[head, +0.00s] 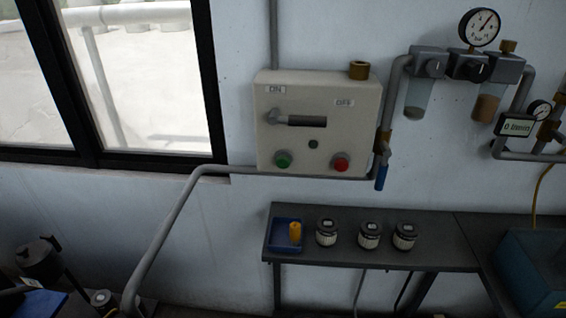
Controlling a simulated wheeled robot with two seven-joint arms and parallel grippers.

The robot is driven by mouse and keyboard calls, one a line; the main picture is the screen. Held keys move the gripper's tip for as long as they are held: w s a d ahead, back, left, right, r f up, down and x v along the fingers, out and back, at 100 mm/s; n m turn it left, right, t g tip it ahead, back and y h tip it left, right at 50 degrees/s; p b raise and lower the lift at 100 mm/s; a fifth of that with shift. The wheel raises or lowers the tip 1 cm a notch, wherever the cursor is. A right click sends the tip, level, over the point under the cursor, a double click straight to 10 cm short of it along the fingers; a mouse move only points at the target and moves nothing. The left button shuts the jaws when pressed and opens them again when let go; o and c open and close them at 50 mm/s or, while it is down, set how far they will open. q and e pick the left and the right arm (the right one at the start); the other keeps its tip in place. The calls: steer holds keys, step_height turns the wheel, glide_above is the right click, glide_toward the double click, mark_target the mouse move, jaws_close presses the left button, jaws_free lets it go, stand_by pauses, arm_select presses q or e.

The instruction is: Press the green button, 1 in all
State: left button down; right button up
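The green button (283,160) is a round knob on the lower left of a cream control box (330,98) on the wall. Nothing covers it and nothing touches it. A red button (341,162) sits on the same box at the lower right. Neither of my grippers shows in the head view.
The box also has a grey handle (305,121) and a small dark knob (313,144). A grey pipe (165,240) runs just under it. Below, a dark shelf (350,258) holds a blue tray (285,249) and three canisters. A blue valve lever (381,177) hangs to the right.

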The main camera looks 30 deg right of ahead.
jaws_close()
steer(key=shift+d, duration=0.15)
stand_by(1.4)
